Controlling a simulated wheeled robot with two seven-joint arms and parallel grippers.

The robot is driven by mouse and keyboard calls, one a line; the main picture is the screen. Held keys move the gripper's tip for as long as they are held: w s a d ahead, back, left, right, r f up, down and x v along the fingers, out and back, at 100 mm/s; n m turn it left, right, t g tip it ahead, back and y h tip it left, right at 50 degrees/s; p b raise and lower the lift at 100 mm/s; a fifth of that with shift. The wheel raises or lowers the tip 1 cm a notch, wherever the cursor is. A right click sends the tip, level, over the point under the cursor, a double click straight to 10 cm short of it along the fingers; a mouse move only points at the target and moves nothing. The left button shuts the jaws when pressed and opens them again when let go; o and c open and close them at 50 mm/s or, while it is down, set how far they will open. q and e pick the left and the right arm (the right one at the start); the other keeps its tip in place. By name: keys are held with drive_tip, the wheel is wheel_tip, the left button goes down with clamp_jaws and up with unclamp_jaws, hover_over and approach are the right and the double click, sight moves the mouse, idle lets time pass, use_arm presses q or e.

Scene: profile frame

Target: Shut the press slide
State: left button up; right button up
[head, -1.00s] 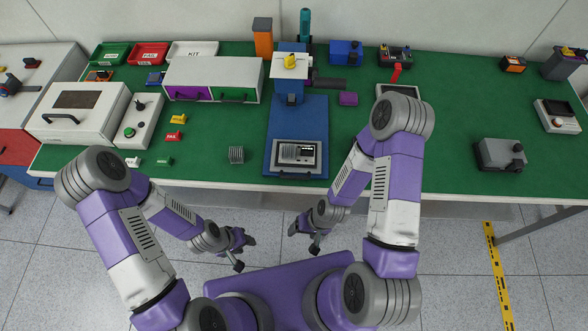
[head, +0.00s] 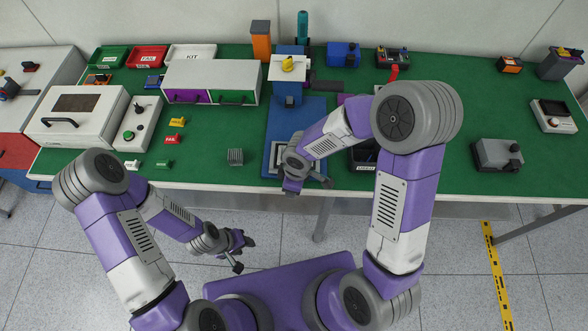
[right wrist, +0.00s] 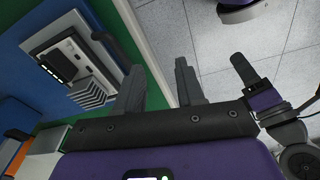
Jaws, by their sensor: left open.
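The blue press (head: 288,98) stands upright at the back middle of the green bench, a yellow piece on its white top. Its slide is out toward the bench's front edge; its pale plate (right wrist: 62,42) and a dark handle-like bar (right wrist: 117,45) show in the right wrist view. My right gripper (head: 307,183) is over the front of the slide and hides most of it in the head view. In the right wrist view its fingers (right wrist: 156,75) stand apart with nothing between them, near the bar; contact cannot be told. My left gripper (head: 241,252) is open and empty, off the bench.
A ribbed grey block (head: 235,156) lies left of the press. A drawer box (head: 212,80) stands behind it. A dark bin (head: 362,160) sits right of the slide beneath my right arm. A grey device (head: 497,154) stands farther right, with bare green bench between.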

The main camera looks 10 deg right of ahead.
wheel_tip(320, 180, up, 4)
drive_tip(key=w+d+n+t+h, duration=0.1)
drive_tip(key=w+n+h, duration=0.1)
drive_tip(key=w, duration=0.1)
drive_tip(key=f, duration=0.2)
drive_tip(key=f+b, duration=0.1)
drive_tip(key=f, duration=0.1)
drive_tip(key=w+f+b, duration=0.1)
drive_tip(key=f, duration=0.2)
drive_tip(key=shift+w+d+f, duration=0.1)
drive_tip(key=shift+d, duration=0.25)
clamp_jaws()
